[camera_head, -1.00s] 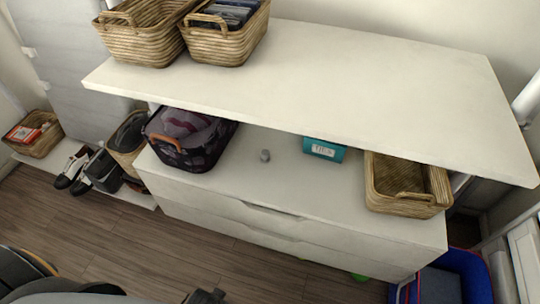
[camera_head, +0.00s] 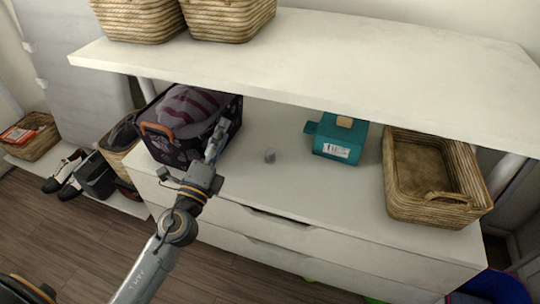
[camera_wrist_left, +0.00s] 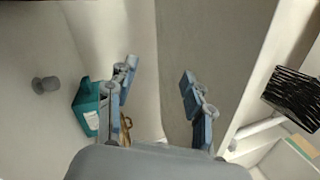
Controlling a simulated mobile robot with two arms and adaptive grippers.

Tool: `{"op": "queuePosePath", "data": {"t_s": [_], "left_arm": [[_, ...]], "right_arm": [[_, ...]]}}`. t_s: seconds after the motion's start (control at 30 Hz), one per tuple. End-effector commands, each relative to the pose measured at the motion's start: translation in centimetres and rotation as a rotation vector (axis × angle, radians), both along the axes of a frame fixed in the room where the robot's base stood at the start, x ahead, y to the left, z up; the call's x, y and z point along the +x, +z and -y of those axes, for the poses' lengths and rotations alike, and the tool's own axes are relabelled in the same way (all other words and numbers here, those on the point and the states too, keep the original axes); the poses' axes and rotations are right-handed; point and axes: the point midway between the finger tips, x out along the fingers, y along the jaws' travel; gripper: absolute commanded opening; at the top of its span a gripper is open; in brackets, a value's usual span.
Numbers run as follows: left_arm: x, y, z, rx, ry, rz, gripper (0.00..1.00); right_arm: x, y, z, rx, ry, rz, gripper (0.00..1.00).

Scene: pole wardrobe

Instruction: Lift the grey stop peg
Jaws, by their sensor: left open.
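The grey stop peg (camera_head: 270,156) is a small stub standing on the white lower surface of the wardrobe, between the dark basket and the teal box. It also shows at the left of the left wrist view (camera_wrist_left: 46,84). My left gripper (camera_head: 217,138) is in front of the dark basket, to the left of the peg and apart from it. In the left wrist view its two fingers (camera_wrist_left: 157,82) are spread with nothing between them. My right gripper does not show.
A dark patterned basket (camera_head: 185,145) with clothes stands left of the peg. A teal box (camera_head: 337,140) and a wicker basket (camera_head: 455,208) stand to the right. The surface just around the peg is clear.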

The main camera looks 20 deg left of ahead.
Motion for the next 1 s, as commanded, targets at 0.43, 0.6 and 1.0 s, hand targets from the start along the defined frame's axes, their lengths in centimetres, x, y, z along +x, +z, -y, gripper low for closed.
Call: {"op": "queuePosePath", "data": {"t_s": [0.43,0.6,1.0], "left_arm": [[5.0,-12.0,2.0,1.308,-0.383,-0.257,0.52],[5.5,-13.4,1.4,1.373,-0.404,-0.301,0.52],[12.0,-16.4,4.5,1.367,-0.402,-0.296,0.52]], "right_arm": [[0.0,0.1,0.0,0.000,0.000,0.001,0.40],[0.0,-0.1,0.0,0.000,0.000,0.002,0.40],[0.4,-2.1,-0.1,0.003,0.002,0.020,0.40]]}}
